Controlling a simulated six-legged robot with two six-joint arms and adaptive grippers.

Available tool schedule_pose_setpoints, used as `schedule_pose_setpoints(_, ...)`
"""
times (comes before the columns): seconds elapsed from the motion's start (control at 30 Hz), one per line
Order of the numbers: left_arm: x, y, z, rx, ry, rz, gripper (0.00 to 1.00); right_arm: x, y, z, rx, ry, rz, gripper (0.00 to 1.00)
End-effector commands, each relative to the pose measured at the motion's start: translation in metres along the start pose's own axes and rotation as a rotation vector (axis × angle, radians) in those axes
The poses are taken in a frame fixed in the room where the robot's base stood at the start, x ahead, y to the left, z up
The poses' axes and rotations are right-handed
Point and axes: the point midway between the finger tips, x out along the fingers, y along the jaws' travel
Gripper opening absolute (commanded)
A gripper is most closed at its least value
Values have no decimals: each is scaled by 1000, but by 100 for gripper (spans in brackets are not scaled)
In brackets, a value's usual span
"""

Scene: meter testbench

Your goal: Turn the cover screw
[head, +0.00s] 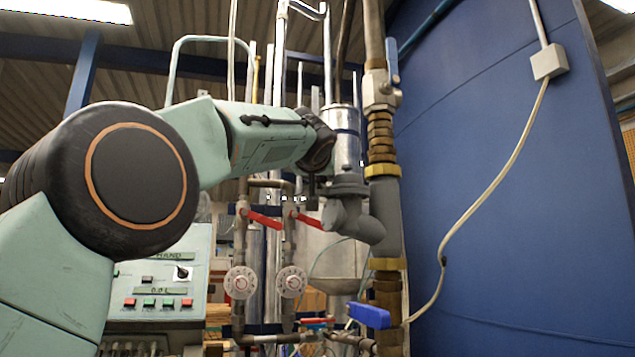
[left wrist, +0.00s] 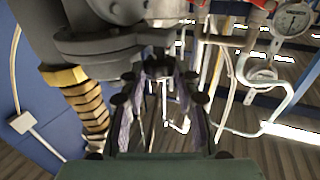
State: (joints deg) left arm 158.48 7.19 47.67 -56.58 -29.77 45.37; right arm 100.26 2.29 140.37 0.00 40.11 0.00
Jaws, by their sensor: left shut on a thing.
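My left arm comes in from the left in the head view and ends at my left gripper (head: 316,187), beside the flanged cover of a grey pipe fitting (head: 352,215). In the left wrist view the fitting (left wrist: 95,45) fills the upper left. My left gripper (left wrist: 158,72) reaches up to the edge of its flange, with both fingers around a small dark piece there, which looks like the cover screw (left wrist: 158,66). The gripper is shut on it. The screw's head and thread are mostly hidden by the fingers. My right gripper is in neither view.
A vertical pipe with brass nuts (head: 383,170) runs right of the fitting, with a blue lever (head: 368,315) below. Red-handled valves (head: 264,219) and round gauges (head: 241,283) stand lower left. A control panel (head: 155,290) and blue tank wall (head: 500,180) flank them.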

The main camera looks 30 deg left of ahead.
Motion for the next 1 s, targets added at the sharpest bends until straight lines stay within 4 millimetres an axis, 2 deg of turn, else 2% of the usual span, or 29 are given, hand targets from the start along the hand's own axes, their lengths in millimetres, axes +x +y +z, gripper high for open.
schedule_pose_setpoints(0.03,3,2,9,3,-14,-11,0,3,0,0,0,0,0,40)
schedule_pose_setpoints(0.7,2,2,6,2,-14,-40,0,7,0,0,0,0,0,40)
schedule_pose_setpoints(0.73,2,2,6,2,-14,-39,34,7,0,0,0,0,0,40)
schedule_pose_setpoints(1.0,1,1,2,1,-6,-38,55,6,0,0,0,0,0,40)
